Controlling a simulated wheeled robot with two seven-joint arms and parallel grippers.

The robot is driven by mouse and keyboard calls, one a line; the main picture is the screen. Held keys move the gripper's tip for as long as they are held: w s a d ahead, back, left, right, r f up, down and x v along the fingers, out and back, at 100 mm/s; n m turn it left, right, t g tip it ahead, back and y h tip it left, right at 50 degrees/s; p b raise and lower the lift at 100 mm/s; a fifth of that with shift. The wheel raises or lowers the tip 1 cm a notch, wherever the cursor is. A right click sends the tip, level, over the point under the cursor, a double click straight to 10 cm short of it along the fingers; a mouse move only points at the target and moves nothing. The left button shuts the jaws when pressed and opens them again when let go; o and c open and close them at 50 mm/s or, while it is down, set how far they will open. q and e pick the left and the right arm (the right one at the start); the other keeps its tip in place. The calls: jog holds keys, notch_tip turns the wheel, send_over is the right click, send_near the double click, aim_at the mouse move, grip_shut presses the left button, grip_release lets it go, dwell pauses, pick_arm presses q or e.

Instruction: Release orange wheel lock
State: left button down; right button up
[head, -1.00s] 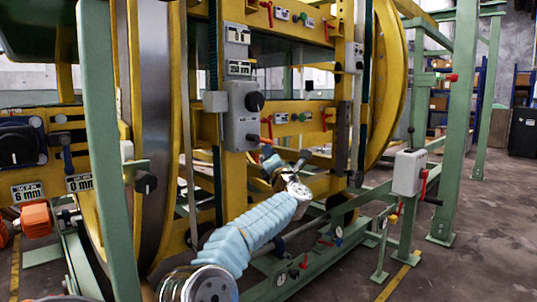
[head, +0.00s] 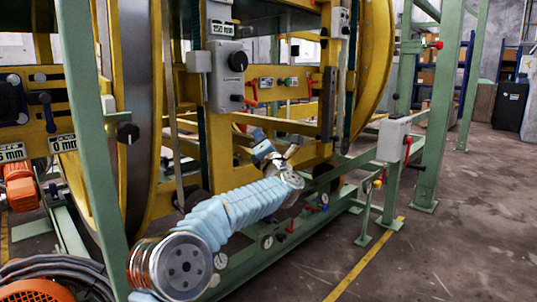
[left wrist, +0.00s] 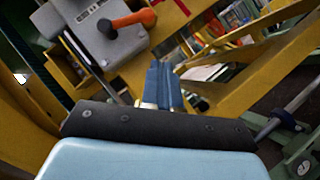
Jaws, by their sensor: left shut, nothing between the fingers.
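My left arm reaches from the bottom of the head view toward the yellow ring frame. My left gripper (head: 263,146) has blue fingers and is small there. In the left wrist view the gripper (left wrist: 162,85) is shut and empty, its fingers together in front of the yellow frame. An orange-red lever (left wrist: 140,18) with a dark hub sticks out beside a grey box at the upper left, apart from the fingers. A red lever (head: 251,92) shows above the gripper in the head view. I cannot tell which part is the orange wheel lock. My right gripper is out of view.
A green post (head: 88,140) stands in front at left. A grey control box (head: 227,75) hangs on the yellow frame. Green rails and gauges (head: 267,242) run low beside my arm. An orange motor (head: 38,292) is at bottom left.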

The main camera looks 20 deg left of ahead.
pick_arm(q)
jog(key=d+f, duration=0.1)
jog(key=s+d+f, duration=0.2)
jog(key=shift+s+d, duration=0.25)
jog(key=shift+d, duration=0.1)
